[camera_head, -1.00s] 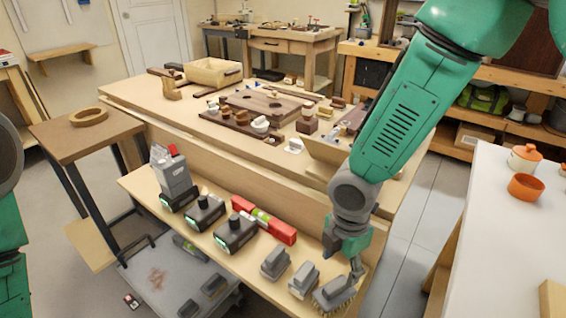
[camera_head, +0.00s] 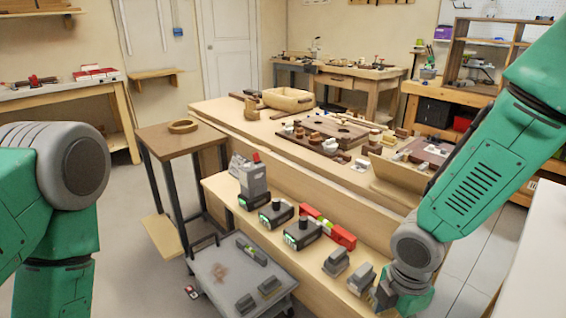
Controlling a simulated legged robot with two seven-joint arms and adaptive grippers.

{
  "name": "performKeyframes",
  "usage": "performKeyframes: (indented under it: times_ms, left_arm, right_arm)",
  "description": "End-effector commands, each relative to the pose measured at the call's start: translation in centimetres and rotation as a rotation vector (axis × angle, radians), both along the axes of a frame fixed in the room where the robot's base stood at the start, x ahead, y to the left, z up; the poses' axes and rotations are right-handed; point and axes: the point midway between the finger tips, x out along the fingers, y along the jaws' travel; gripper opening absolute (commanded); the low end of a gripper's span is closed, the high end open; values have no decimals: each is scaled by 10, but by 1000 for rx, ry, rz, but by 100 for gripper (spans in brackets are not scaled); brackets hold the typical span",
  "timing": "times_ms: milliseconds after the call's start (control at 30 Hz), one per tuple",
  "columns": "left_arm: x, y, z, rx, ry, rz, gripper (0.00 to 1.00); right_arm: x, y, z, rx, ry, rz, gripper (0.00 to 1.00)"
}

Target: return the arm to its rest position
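My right arm comes in from the upper right in green and grey. My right gripper (camera_head: 384,296) is at its lower end, over the right end of the bench's lower shelf, beside a grey-backed brush (camera_head: 361,279). Its fingers are small and partly hidden by the wrist, so I cannot tell whether they are open or shut. My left arm shows at the left edge as a grey joint and green links; its gripper is outside the view.
The wooden bench (camera_head: 290,245) holds grey tools, a red level (camera_head: 328,226) and brushes on its lower shelf. A grey cart (camera_head: 222,268) stands below. A small wooden table (camera_head: 160,138) with a ring stands left. A white table (camera_head: 535,262) is at right.

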Motion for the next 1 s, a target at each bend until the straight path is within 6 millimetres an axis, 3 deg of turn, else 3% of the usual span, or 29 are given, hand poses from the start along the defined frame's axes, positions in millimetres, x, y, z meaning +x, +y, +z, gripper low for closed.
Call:
performKeyframes:
  times_ms: [267,533,667,800,1000]
  left_arm:
    - [1,0,0,0,-2,0,40]
    - [0,0,0,0,0,0,40]
    - [0,0,0,0,0,0,40]
    - [0,0,0,0,0,0,40]
    - [0,0,0,0,-1,0,40]
  right_arm:
    - [-41,6,-45,77,63,-321,54]
    - [-100,-4,-96,126,117,-849,54]
    - [-138,-22,-122,111,116,-1202,54]
    - [-179,-53,-142,68,53,-1590,54]
    - [-201,-78,-147,43,-33,-1831,54]
